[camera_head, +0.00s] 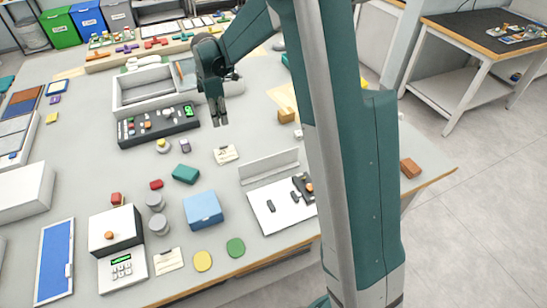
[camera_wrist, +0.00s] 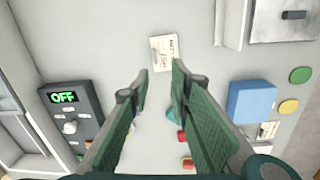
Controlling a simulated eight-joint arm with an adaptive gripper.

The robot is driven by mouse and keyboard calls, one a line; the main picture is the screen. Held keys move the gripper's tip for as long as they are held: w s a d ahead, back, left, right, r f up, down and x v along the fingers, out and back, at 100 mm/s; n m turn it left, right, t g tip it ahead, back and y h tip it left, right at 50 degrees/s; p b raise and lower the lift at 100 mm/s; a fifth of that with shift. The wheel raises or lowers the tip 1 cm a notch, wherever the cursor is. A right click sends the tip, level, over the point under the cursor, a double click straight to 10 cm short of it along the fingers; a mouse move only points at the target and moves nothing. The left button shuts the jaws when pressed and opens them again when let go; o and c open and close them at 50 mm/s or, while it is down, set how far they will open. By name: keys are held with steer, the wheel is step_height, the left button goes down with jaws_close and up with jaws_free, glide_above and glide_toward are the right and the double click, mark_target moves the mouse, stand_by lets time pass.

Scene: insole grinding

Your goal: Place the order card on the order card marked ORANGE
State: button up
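A cream order card (camera_head: 226,154) lies flat on the grey table, near the middle. It also shows in the wrist view (camera_wrist: 164,52), just beyond my fingertips. A second cream card (camera_head: 168,261) lies near the table's front edge, and shows at the right in the wrist view (camera_wrist: 268,131). The print on both is too small to read, so I cannot tell which is marked ORANGE. My gripper (camera_head: 221,117) hangs above the table, behind the first card in the head view. Its fingers (camera_wrist: 160,72) are apart with nothing between them.
A black control box (camera_head: 158,124) with a display reading OFF in the wrist view (camera_wrist: 62,97) stands left of my gripper. A blue box (camera_head: 203,208), a teal block (camera_head: 186,174), grey cylinders and yellow and green discs stand nearer the front. The table around the first card is clear.

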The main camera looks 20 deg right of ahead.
steer(key=s+d+r+m+t, duration=0.35)
steer(key=s+r+m, duration=0.45)
steer(key=s+r, duration=0.95)
steer(key=s+d+f+m+t, duration=0.1)
steer(key=s+m, duration=0.3)
steer(key=s, duration=0.8)
steer(key=s+d+f+m+t, duration=0.1)
steer(key=s+m, duration=0.3)
steer(key=s, duration=0.8)
steer(key=shift+f+m+t, duration=0.3)
steer(key=shift+f+t, duration=0.25)
steer(key=shift+s+d, duration=0.1)
steer(key=shift+f+b, duration=0.7)
steer(key=shift+b, duration=0.05)
steer(key=shift+o, duration=0.5)
